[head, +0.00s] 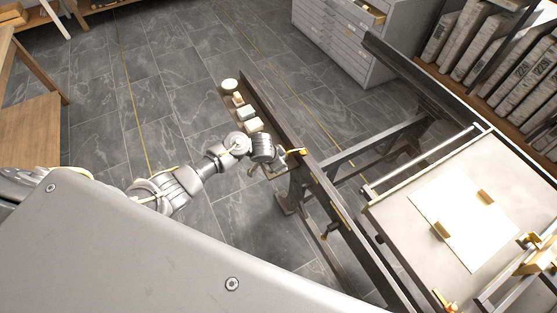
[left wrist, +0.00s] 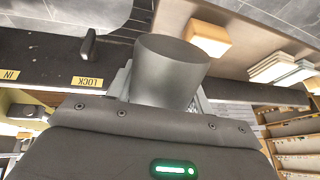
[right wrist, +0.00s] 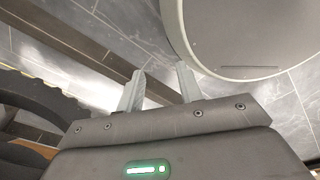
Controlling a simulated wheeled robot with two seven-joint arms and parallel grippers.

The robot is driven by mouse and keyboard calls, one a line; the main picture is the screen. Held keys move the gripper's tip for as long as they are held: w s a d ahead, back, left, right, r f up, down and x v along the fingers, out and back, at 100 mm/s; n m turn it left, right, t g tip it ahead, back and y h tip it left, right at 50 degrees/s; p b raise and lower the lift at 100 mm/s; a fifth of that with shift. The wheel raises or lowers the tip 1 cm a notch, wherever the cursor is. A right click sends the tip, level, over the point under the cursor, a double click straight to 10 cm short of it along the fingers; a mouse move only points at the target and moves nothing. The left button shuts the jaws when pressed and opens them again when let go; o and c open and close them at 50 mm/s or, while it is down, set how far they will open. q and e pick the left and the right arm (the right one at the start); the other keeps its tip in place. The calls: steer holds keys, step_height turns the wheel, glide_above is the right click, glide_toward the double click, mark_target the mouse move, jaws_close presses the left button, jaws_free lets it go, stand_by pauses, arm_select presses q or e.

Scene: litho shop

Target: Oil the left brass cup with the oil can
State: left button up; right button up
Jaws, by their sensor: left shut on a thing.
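My left gripper (head: 277,162) is out over the dark rail at the middle of the head view. In the left wrist view it is shut on a plain grey, tapered can (left wrist: 172,72), which I take to be the oil can. In the head view the can is mostly hidden by the gripper. Brass-coloured fittings show on the press at the lower right (head: 449,306) and further right (head: 529,241); I cannot tell which is the left brass cup. My right gripper (right wrist: 160,85) is open and empty in the right wrist view, and out of the head view.
The press bed (head: 395,205) bears a white sheet with two wooden blocks. A drawer cabinet (head: 345,40) stands behind. In the left wrist view, a rail carries a LOCK label (left wrist: 87,82).

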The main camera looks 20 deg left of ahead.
stand_by(0.6)
arm_select(q)
steer(key=shift+s+r+t+h+b, duration=0.1)
steer(key=shift+r+t+h+b, duration=0.05)
steer(key=shift+t+h+b, duration=0.25)
step_height(320, 180, up, 3)
steer(key=t+h+b, duration=0.3)
steer(key=t+b, duration=0.1)
steer(key=shift+r+n+t+h, duration=0.1)
steer(key=shift+n+t+h, duration=0.2)
steer(key=shift+t, duration=0.1)
steer(key=shift+r+t+h+b, duration=0.3)
steer(key=shift+r+t+b, duration=0.1)
steer(key=shift+r+b, duration=0.2)
steer(key=shift+r, duration=0.25)
